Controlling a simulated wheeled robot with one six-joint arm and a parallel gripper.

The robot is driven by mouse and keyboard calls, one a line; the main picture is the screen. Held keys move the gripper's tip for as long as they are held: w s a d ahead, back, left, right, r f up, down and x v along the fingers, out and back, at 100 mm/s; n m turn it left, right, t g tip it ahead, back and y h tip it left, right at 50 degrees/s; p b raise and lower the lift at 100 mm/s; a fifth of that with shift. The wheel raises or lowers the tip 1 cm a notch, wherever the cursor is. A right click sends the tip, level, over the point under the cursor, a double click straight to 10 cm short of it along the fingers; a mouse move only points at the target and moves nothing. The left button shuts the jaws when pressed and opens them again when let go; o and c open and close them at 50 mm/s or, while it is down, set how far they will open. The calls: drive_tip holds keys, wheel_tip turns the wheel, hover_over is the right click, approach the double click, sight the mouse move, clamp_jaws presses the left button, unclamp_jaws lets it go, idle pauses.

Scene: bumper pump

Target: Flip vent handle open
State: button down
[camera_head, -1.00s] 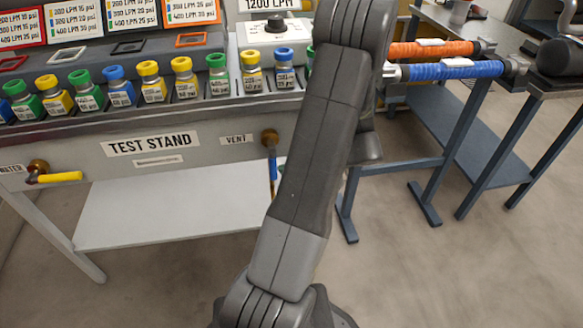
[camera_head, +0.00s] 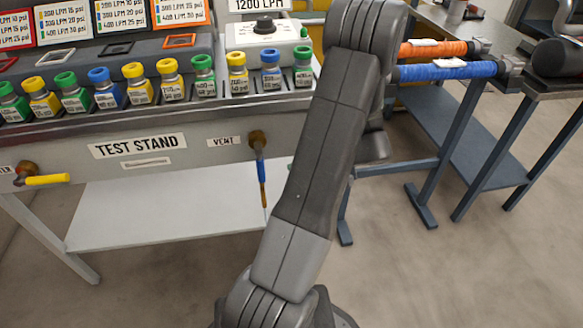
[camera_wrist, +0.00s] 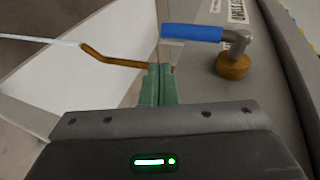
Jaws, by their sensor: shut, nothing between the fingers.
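The VENT valve has a brass body (camera_head: 257,138) on the front panel of the test stand (camera_head: 200,155), just right of the VENT label (camera_head: 226,142). Its blue handle (camera_head: 261,172) hangs straight down in the head view. In the wrist view the blue handle (camera_wrist: 192,33) points left from the brass body (camera_wrist: 232,66). My gripper (camera_wrist: 160,70) is shut and empty, its green fingers beside the handle with a small gap showing. A bent brass tube (camera_wrist: 110,58) ends close to the fingertips; I cannot tell if they touch. The head view hides my gripper behind my arm.
A yellow-handled valve (camera_head: 45,180) is on the panel's left. Several capped bottles (camera_head: 170,80) line the stand's top. A white lower shelf (camera_head: 170,215) lies under the panel. A blue-framed table (camera_head: 460,150) with hoses stands at right. The floor in front is open.

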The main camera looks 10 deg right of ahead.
drive_tip(key=s+d+p, duration=0.1)
drive_tip(key=d, duration=0.7)
drive_tip(key=shift+s, duration=0.25)
drive_tip(key=shift+a, duration=0.1)
